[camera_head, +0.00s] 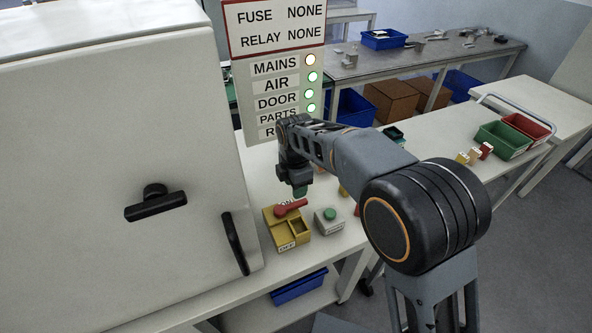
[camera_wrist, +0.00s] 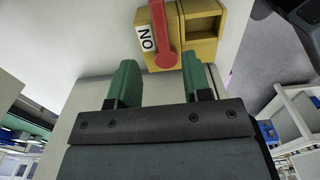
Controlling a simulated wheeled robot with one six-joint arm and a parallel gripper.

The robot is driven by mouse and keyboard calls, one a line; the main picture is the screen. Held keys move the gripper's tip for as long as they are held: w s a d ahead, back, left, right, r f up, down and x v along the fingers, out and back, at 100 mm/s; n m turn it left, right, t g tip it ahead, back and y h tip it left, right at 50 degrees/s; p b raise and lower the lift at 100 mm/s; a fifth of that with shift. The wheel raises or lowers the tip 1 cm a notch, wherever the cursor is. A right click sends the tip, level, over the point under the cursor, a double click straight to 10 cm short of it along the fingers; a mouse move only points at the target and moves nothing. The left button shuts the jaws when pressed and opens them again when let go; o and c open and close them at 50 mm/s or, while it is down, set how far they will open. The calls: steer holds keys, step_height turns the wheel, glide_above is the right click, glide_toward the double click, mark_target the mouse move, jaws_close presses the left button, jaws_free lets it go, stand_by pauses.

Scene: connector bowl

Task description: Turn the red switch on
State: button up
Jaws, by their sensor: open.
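The red switch (camera_head: 291,208) is a lever on top of a yellow box (camera_head: 270,229) on the bench. An OFF label faces the front of the box in the head view. In the wrist view the red lever (camera_wrist: 160,32) runs down beside an ON label, with its rounded end near the gap between my fingertips. My gripper (camera_head: 299,191) is just above and behind the lever in the head view. In the wrist view my gripper (camera_wrist: 158,66) has its green fingers apart with nothing clamped; whether they touch the lever cannot be told.
A grey box with a green button (camera_head: 329,215) stands right of the yellow box. A large white cabinet (camera_head: 90,110) with black handles stands close on the left. A status panel (camera_head: 277,45) rises behind, its MAINS light yellow. Green and red bins (camera_head: 503,140) stand far right.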

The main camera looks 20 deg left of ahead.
step_height(320, 180, up, 6)
steer(key=shift+r, duration=0.25)
stand_by(0.5)
steer(key=s+d+m+t, duration=0.1)
steer(key=s+d+m, duration=0.3)
steer(key=d+m, duration=0.5)
steer(key=s+d+m+t, duration=0.1)
steer(key=s+d+m, duration=0.3)
steer(key=d+m, duration=0.5)
steer(key=s+d+m+t, duration=0.1)
steer(key=s+d+m, duration=0.3)
steer(key=d+m, duration=0.4)
steer(key=d, duration=0.7)
steer(key=shift+f+m+t, duration=0.15)
steer(key=shift+m+t, duration=0.15)
steer(key=shift+m, duration=0.1)
